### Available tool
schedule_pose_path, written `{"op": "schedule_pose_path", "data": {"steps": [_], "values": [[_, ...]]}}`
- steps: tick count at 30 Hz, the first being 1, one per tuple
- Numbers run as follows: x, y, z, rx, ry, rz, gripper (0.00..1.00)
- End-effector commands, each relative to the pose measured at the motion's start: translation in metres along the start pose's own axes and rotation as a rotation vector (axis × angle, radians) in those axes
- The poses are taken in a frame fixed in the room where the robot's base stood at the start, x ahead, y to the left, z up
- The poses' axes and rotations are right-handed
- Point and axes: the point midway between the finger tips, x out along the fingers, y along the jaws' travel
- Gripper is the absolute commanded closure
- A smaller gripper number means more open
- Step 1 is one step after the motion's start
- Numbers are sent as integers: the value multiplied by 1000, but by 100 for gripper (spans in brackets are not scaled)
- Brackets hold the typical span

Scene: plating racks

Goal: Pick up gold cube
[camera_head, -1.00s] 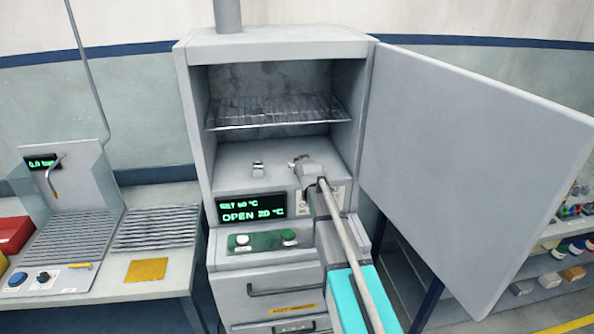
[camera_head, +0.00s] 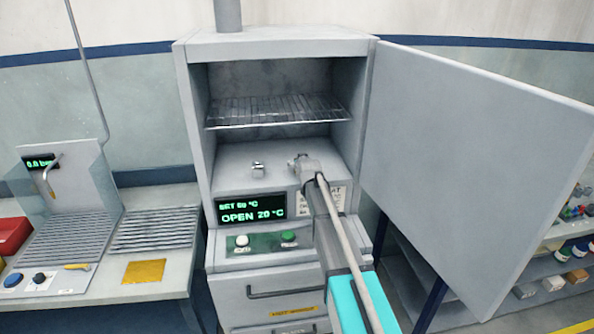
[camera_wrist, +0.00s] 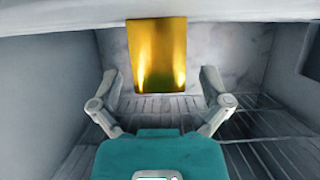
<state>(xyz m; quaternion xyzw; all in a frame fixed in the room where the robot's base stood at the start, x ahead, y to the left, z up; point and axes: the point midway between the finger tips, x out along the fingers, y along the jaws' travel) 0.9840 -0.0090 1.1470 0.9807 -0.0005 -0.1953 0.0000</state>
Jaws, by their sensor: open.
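The gold cube (camera_wrist: 158,55) shows in the wrist view as a shiny gold block ahead of my gripper (camera_wrist: 159,80). My gripper is open, with one finger to each side of the block's near end in the picture. I cannot tell whether either finger touches it; a gap shows on both sides. In the head view my gripper (camera_head: 306,164) is inside the open oven (camera_head: 275,43), low on the right. The gold cube cannot be made out there, and my gripper and arm may hide it.
A wire shelf (camera_head: 275,109) spans the oven above my gripper. The oven door (camera_head: 470,170) stands open to the right. A small metal piece (camera_head: 257,168) lies on the oven floor to the left. A bench (camera_head: 185,278) with slatted racks and a yellow square (camera_head: 145,271) is at left.

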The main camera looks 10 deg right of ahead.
Motion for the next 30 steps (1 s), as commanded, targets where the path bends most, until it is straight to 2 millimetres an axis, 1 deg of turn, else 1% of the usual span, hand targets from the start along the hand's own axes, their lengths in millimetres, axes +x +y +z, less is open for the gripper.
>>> {"op": "schedule_pose_path", "data": {"steps": [1, 3, 19, 20, 21, 26, 30], "values": [[5, 0, 0, 0, 0, 0, 3], [6, 0, 0, 0, 0, 0, 3], [6, 0, 0, 0, 0, 0, 3], [6, 0, 0, 0, 0, 0, 5], [6, 0, 0, 0, 0, 0, 12], [6, 0, 0, 0, 0, 0, 42], [6, 0, 0, 0, 0, 0, 68]]}}
